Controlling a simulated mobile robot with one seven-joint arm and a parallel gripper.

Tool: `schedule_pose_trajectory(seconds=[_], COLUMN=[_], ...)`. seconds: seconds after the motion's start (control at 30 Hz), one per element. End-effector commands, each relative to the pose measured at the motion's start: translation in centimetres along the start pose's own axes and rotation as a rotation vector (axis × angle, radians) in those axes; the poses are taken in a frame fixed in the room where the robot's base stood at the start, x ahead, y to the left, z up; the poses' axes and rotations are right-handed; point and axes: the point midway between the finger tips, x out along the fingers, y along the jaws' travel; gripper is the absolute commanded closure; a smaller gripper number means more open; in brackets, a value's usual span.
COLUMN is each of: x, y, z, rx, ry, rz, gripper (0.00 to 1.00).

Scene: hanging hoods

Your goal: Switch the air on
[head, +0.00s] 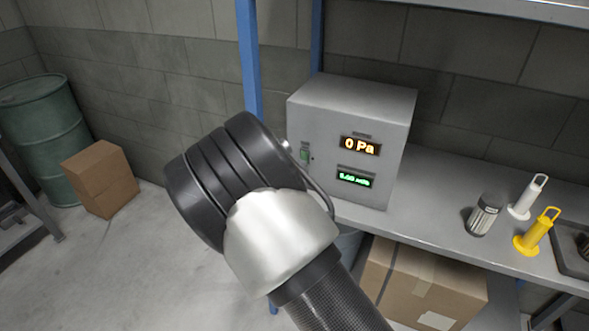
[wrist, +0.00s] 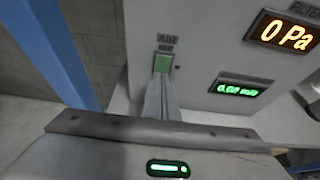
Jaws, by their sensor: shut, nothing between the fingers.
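A grey control box (head: 345,110) stands on the shelf and also fills the upper right of the wrist view (wrist: 205,75). Its orange display (head: 360,146) reads 0 Pa; a green display (head: 355,178) below it is too blurred to read surely. A small green switch (head: 304,155) is on the left of the box's front, under a label that seems to read AIR. In the wrist view the switch (wrist: 162,63) is just beyond my shut, empty gripper (wrist: 160,82). The fingers overlap its lower edge; I cannot tell whether they touch. In the head view my arm hides the fingers.
A blue post (head: 249,60) rises left of the box. The grey shelf (head: 430,215) holds a grey canister (head: 484,215), a white handled item (head: 527,197) and a yellow one (head: 537,232) at right. Cardboard boxes and a green drum (head: 45,130) stand on the floor.

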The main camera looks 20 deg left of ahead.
Motion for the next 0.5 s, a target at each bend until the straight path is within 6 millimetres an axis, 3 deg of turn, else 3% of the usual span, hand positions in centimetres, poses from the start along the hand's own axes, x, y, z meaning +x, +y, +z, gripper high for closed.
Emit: schedule_pose_trajectory(seconds=[0.5], x=[0.56], y=[0.00], z=[-0.58], rx=[0.001], ry=[-0.025], rz=[0.000], gripper=[1.00])
